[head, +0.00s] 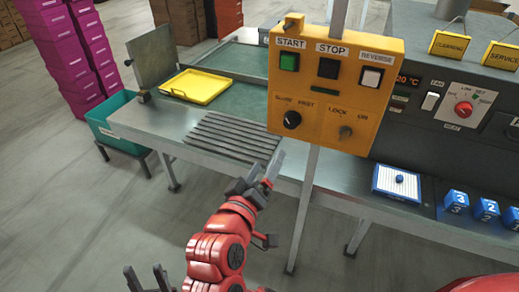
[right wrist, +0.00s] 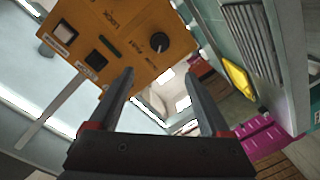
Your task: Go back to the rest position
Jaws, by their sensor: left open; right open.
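My right gripper (head: 262,178) is raised in front of the yellow control panel (head: 296,113), below its lower edge in the head view. The right wrist view shows its two dark fingers (right wrist: 160,75) spread apart with nothing between them. The panel also shows in that view (right wrist: 128,18), turned over, with its black speed knob near the fingertips; no contact is visible. My left gripper (head: 148,281) is at the bottom edge of the head view, open and partly cut off. Nothing shows between its fingers.
The panel stands on a grey post (head: 304,205) before the metal conveyor table (head: 150,118). A yellow tray (head: 196,86) lies on the table. A teal bin (head: 122,137) and magenta boxes (head: 62,60) stand left.

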